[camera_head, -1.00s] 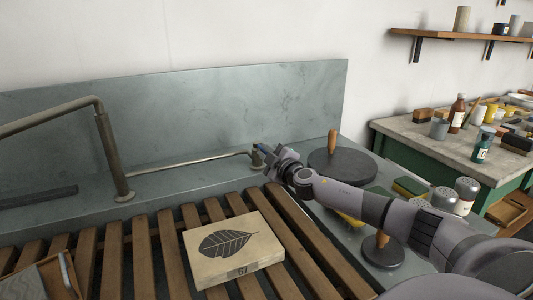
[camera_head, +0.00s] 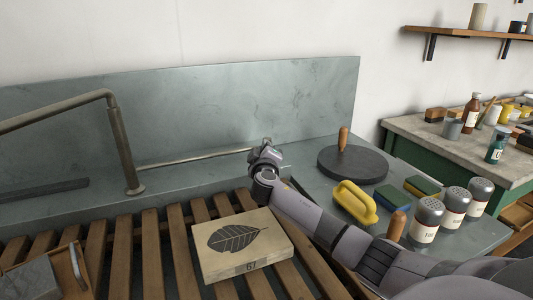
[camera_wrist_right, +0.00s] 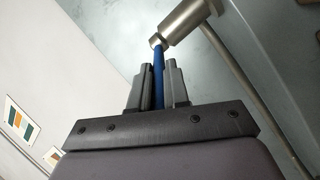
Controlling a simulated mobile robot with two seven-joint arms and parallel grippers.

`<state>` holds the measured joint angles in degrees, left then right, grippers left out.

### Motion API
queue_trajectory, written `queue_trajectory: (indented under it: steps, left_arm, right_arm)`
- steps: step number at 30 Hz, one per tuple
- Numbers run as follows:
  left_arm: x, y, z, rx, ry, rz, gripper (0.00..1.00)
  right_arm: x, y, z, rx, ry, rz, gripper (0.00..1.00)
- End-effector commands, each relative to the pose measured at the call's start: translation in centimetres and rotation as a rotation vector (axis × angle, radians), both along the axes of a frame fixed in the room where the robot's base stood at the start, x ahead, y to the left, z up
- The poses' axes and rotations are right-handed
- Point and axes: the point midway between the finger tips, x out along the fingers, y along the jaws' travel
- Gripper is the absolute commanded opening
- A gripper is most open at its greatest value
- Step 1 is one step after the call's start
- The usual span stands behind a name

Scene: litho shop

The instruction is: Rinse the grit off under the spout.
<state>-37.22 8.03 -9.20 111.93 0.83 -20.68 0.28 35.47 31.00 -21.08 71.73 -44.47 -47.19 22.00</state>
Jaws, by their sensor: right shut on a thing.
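A pale litho stone (camera_head: 215,262) with a dark leaf drawing lies on the wooden slats (camera_head: 151,255) of the sink. The metal spout pipe (camera_head: 122,150) rises at the left; its arm runs out of the left edge, so its mouth is hidden. My right gripper (camera_head: 264,152) is at the valve at the end of the thin pipe (camera_head: 195,157). In the right wrist view the gripper (camera_wrist_right: 157,85) is shut on a blue lever (camera_wrist_right: 158,68) attached to the metal valve (camera_wrist_right: 183,22). No water shows. My left gripper is out of view.
A grey slab (camera_head: 30,281) with a handled wooden piece (camera_head: 70,268) lies at lower left. Right of my arm are a round dark disc (camera_head: 352,165) with a wooden handle, a yellow-handled tool (camera_head: 355,203), sponges (camera_head: 391,197) and several shakers (camera_head: 427,220).

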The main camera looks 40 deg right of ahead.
Motion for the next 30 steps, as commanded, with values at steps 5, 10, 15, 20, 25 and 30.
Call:
queue_trajectory:
  steps: [5, 10, 15, 20, 25, 30]
  left_arm:
    - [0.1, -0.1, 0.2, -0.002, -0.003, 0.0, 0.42]
    - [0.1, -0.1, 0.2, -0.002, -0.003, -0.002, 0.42]
    - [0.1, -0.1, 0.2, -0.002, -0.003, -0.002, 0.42]
    - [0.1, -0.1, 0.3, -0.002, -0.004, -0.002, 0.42]
    - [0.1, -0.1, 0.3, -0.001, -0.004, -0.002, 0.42]
    - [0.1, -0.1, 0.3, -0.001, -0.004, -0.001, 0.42]
  right_arm:
    - [0.0, -0.1, 0.0, 0.0, 0.001, -0.001, 0.0]
    - [0.0, -0.1, 0.0, 0.001, 0.001, 0.001, 0.41]
    - [0.0, 0.0, 0.0, 0.0, 0.0, 0.001, 0.41]
    - [-0.2, 0.1, 0.0, 0.001, 0.001, 0.002, 0.41]
    - [-1.2, 1.0, -0.1, 0.0, 0.0, 0.003, 0.41]
    - [-2.9, 2.4, -0.1, 0.001, 0.001, 0.004, 0.41]
